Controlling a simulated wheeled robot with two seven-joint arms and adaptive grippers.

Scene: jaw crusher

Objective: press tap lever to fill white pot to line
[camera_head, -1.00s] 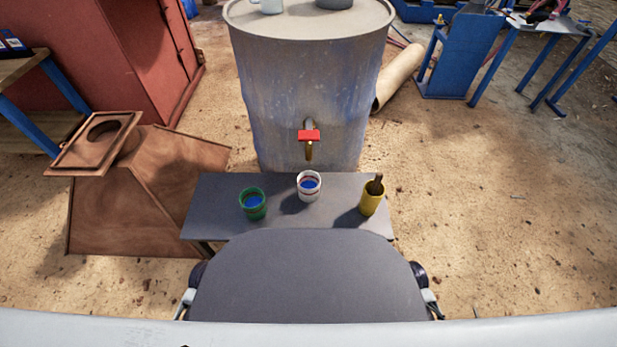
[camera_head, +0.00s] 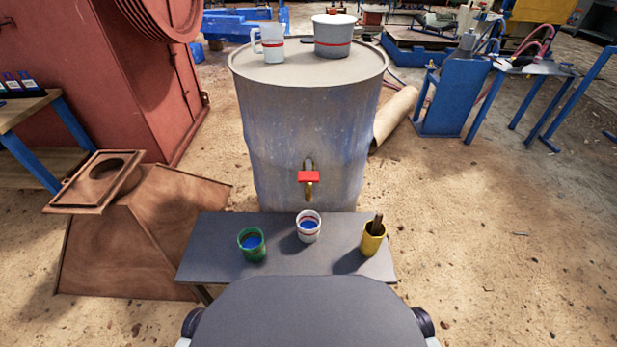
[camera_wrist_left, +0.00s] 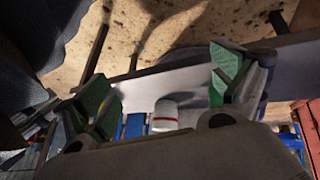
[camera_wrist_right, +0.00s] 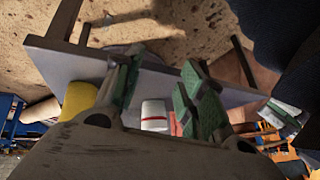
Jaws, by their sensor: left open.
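The red tap lever (camera_head: 309,177) sits on a brass tap low on the front of the grey-blue drum (camera_head: 300,120). The white pot (camera_head: 308,232) has a red line and stands upright on the grey bench below the tap; blue shows inside it, but I cannot tell its level against the line. The pot also shows in the left wrist view (camera_wrist_left: 165,112) and in the right wrist view (camera_wrist_right: 154,112). My left gripper (camera_wrist_left: 160,90) is open and empty, apart from the pot. My right gripper (camera_wrist_right: 158,88) is open and empty. Neither gripper shows in the head view.
On the grey bench (camera_head: 210,262), a green pot (camera_head: 251,250) stands left of the white pot and a yellow cup (camera_head: 372,243) holding a brown stick stands right. A white jug (camera_head: 271,45) and lidded pot (camera_head: 334,37) stand on the drum. A brown hopper (camera_head: 130,235) stands left.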

